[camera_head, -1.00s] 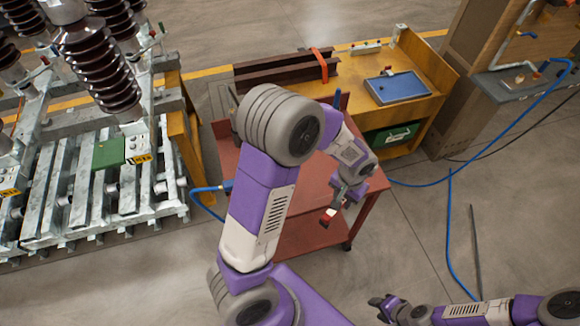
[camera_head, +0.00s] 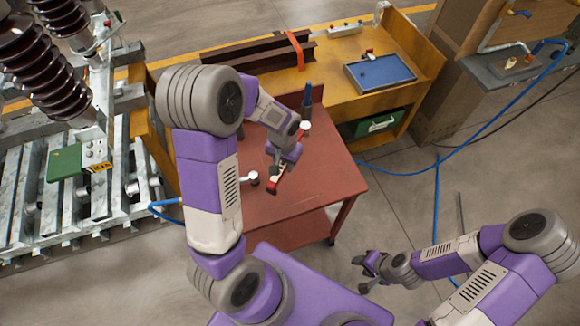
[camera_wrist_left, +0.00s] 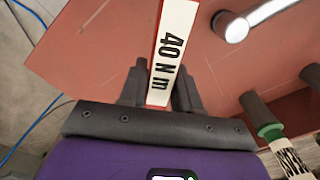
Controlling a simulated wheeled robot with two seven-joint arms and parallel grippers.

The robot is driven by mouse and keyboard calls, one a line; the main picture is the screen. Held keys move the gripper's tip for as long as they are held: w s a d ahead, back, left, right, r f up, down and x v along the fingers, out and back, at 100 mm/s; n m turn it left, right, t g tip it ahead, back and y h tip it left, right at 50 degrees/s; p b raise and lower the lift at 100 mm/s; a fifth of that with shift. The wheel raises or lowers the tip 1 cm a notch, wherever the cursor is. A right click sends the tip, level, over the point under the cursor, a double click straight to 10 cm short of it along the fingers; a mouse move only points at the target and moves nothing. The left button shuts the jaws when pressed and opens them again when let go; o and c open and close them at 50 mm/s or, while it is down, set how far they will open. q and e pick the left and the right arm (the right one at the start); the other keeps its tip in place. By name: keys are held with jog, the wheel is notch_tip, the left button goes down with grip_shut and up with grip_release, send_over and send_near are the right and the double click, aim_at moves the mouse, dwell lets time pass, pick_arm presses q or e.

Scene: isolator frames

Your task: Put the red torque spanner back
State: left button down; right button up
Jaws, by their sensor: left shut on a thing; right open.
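The red torque spanner (camera_head: 273,187) is in my left gripper (camera_head: 278,171), over the red table top (camera_head: 325,178). In the left wrist view, the spanner (camera_wrist_left: 174,45) carries a white label reading "40 N m" and stands between the fingers of my left gripper (camera_wrist_left: 160,76), which is shut on it. Its far end runs out of that view. Whether it touches the table I cannot tell. My right gripper (camera_head: 362,273) is open and empty, low at the front, right of the red table.
A silver-headed tool (camera_wrist_left: 232,27) and a green-banded tool (camera_wrist_left: 270,130) lie right of the spanner in the wrist view. A blue-handled item (camera_head: 308,95) stands at the table's back. Behind is a yellow bench with a blue tray (camera_head: 380,73). A blue hose (camera_head: 436,205) crosses the floor.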

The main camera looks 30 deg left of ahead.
pick_arm(q)
notch_tip(320, 180, down, 3)
jog(key=shift+s+r, duration=0.15)
jog(key=shift+r, duration=0.05)
notch_tip(320, 180, down, 4)
jog(key=shift+r+b, duration=0.2)
jog(key=shift+b, duration=0.4)
jog(key=shift+f, duration=0.25)
jog(key=shift+f, duration=0.15)
jog(key=c, duration=0.8)
grip_release()
